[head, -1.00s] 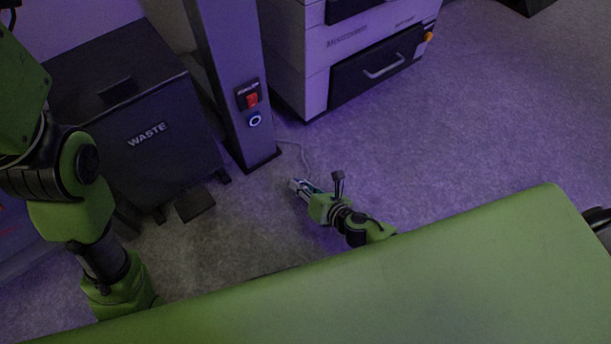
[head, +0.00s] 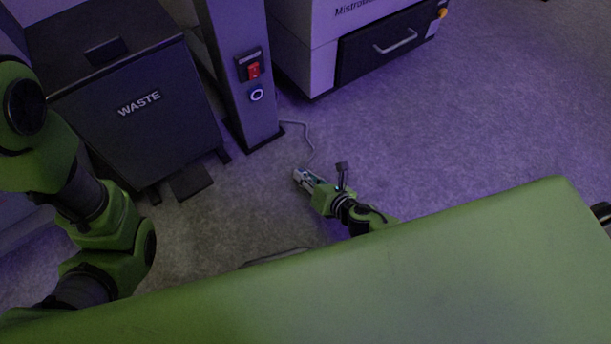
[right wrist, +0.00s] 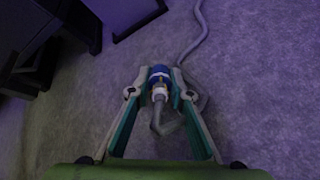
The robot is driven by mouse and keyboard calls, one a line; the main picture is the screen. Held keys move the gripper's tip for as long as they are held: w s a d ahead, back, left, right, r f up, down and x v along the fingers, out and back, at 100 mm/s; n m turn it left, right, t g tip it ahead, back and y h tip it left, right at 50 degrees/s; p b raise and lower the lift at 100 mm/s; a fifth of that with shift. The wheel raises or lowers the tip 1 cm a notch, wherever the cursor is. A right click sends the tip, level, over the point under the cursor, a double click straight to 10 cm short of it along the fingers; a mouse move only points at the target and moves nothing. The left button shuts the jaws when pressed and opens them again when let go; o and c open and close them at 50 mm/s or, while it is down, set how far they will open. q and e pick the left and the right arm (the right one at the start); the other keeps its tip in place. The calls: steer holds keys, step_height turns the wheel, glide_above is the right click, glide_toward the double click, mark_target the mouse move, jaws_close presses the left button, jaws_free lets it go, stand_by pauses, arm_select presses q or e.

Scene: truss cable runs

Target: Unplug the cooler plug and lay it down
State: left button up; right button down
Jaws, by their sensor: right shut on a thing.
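My right gripper (head: 303,178) is low over the floor, to the right of and below the foot of the grey post, apart from it. In the right wrist view its fingertips are closed on a small blue and grey plug (right wrist: 158,76), with a bent grey piece toward the palm. A grey cable (head: 309,140) runs from beside the post to the gripper. The blue-ringed round socket (head: 256,95) on the post, below a red switch (head: 254,71), shows nothing plugged in. I cannot tell whether the plug touches the floor. My left arm is at left; its gripper is out of view.
A dark waste bin (head: 155,125) with a pedal stands left of the post (head: 233,30). A white machine with a dark drawer (head: 377,49) stands behind. The carpet at right is clear. Another thin dark cable (head: 275,257) lies near my green body.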

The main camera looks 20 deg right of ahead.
steer(key=c, duration=1.8)
jaws_free()
steer(key=shift+o, duration=0.2)
steer(key=shift+s+d+r, duration=0.25)
steer(key=shift+s, duration=0.25)
steer(key=v, duration=1.1)
steer(key=shift+a, duration=0.1)
